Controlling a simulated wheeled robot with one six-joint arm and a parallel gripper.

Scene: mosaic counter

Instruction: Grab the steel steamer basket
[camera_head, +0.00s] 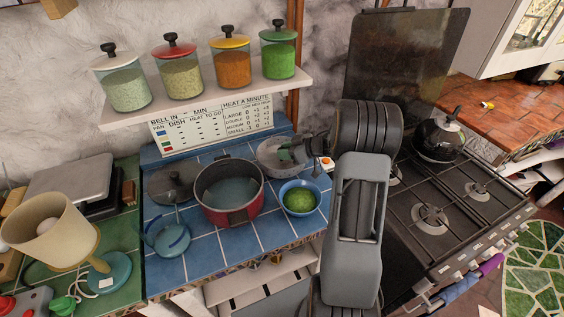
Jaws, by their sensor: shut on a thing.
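The steel steamer basket (268,160) is a round, pale grey metal piece on the blue tiled counter, behind the green-filled bowl and right of the red pot. My gripper (287,154) reaches in from the right at the end of my grey arm and is shut on the basket's right side. The gripper and arm hide part of that side. I cannot tell whether the basket is resting on the tiles or slightly raised.
A red pot (229,217), a blue bowl (286,208) of green food, a dark lid (171,182) and a blue lid (167,236) crowd the blue counter (260,245). A shelf (190,97) with several jars hangs above. The stove (445,200) with a kettle (440,138) stands right.

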